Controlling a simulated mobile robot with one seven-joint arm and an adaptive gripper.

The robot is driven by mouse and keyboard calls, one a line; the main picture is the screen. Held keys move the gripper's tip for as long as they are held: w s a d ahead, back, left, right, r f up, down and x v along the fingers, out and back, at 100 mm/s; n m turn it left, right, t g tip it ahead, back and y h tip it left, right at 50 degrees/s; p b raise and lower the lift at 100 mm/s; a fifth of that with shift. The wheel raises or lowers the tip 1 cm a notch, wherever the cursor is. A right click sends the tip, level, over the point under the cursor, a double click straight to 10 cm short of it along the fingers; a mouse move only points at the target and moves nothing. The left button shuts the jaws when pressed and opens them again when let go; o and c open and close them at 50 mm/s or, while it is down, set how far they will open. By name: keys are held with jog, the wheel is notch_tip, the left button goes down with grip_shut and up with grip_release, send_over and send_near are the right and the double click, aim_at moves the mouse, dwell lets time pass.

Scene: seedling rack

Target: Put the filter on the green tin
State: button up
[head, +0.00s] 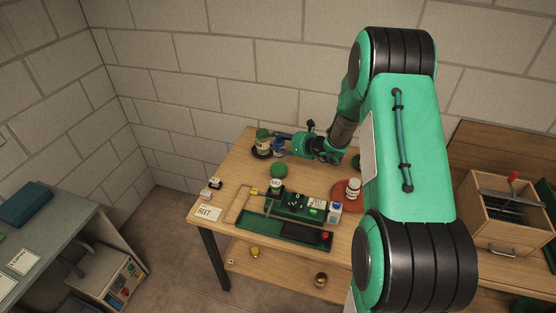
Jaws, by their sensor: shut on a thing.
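My gripper (273,141) is at the back left of the wooden table, reaching left from my arm. It is shut on a small green-and-cream cylinder (263,138), which looks upright. The cylinder is over or on a dark round base (261,153); I cannot tell whether they touch. A round green thing (278,170), possibly the green tin, stands on the table in front of my gripper. I cannot tell for sure which thing is the filter; the cylinder may be it.
A small blue thing (279,149) is close beside my gripper. A green tray (285,234) and a red round mat (341,194) with a white jar (354,188) are nearer the front. Small items and a label card (208,213) lie at the left edge.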

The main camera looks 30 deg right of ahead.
aim_at(282, 155)
jog(key=shift+f, duration=2.1)
jog(key=shift+f+b, duration=0.55)
jog(key=shift+f, duration=1.35)
jog(key=shift+f, duration=0.1)
jog(key=o, duration=1.5)
jog(key=shift+s+d+r, duration=0.1)
jog(key=shift+r, duration=0.1)
jog(key=p+v, duration=0.1)
jog(key=v, duration=1)
jog(key=shift+s+d+r, duration=0.1)
jog(key=shift+s+r, duration=0.1)
jog(key=shift+s, duration=0.15)
